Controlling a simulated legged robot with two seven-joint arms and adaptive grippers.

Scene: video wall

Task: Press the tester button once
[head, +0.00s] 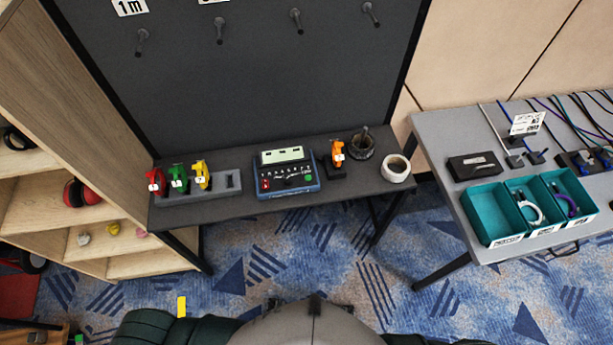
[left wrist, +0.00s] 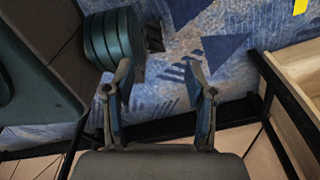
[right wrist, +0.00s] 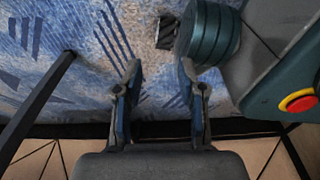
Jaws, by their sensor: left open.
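The tester (head: 286,173) is a blue and dark box with a pale display, a row of small dark parts, a red part at its left and a green button (head: 308,177) at its right. It stands on the dark bench (head: 230,208) below the dark board. My left gripper (left wrist: 160,75) is open and empty over the blue carpet in the left wrist view. My right gripper (right wrist: 161,75) is open and empty over the carpet in the right wrist view. Neither gripper shows in the head view, and neither touches the tester.
Red, green and yellow tools (head: 178,179) stand in a grey holder left of the tester. An orange tool (head: 337,153), a dark cup (head: 362,146) and a white tape roll (head: 396,168) stand right. Wooden shelves are at left, a grey table (head: 440,141) with teal bins at right.

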